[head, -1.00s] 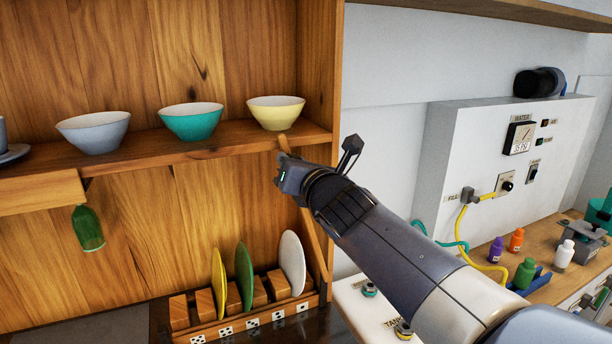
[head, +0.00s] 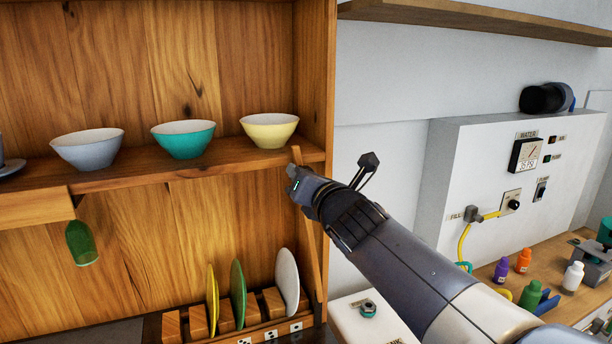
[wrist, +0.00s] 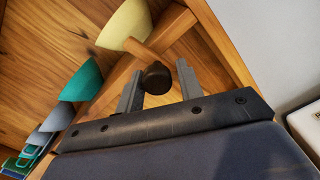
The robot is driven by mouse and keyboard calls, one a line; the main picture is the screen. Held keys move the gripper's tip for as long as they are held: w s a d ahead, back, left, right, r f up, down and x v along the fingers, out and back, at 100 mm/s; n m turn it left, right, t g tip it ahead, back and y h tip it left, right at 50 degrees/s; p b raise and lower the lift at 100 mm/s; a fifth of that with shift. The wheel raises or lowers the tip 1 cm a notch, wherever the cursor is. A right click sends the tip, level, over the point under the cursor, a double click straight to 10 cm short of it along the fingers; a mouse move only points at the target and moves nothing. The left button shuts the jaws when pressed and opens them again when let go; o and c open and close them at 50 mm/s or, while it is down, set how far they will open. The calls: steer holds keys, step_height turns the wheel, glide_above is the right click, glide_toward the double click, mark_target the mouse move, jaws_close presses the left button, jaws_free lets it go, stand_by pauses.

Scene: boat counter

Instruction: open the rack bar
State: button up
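The rack bar (head: 309,235) is a slim wooden bar in front of the plate rack's right end. My gripper (head: 293,184) is at the bar's upper part. In the head view my gripper hides the knob.
The plate rack (head: 280,334) holds yellow, green and white plates. Grey (head: 88,152), teal (head: 184,140) and yellow (head: 269,131) bowls stand on the shelf above. A green glass (head: 82,243) hangs at left. The white water panel (head: 480,170) is at right.

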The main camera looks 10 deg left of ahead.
steer(key=shift+o, duration=1.2)
steer(key=shift+r, duration=0.1)
steer(key=v, duration=1)
steer(key=shift+s+d+p, duration=0.25)
steer(key=shift+s+p, duration=0.05)
steer(key=shift+s, duration=0.05)
steer(key=shift+w+a, duration=0.1)
steer(key=x, duration=1)
steer(key=shift+w+a, duration=0.2)
steer(key=shift+w, duration=0.1)
steer(key=shift+b, duration=0.3)
steer(key=shift+s, duration=0.15)
